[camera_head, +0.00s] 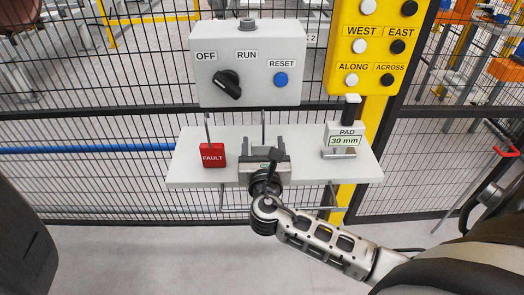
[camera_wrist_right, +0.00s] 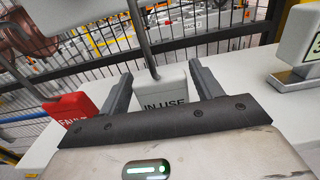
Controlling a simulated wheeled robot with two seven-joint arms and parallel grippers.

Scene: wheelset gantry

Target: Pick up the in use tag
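The in use tag (camera_wrist_right: 163,88) is a light grey block lettered "IN USE" with a metal hook rising from its top. It stands upright at the white shelf (camera_head: 360,172). In the head view my right gripper hides its block, and only the thin hook shows. My right gripper (camera_head: 264,147) is open, with its fingers on either side of the tag. In the right wrist view the gripper (camera_wrist_right: 160,75) has the tag between its fingertips; firm contact cannot be told. My left gripper is not in view.
A red fault tag (camera_head: 213,155) stands left of my gripper. A 30 mm pad block (camera_head: 344,134) stands to the right. A grey switch box (camera_head: 246,64) and a yellow button panel (camera_head: 376,45) are above, with black mesh fence (camera_head: 90,110) behind.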

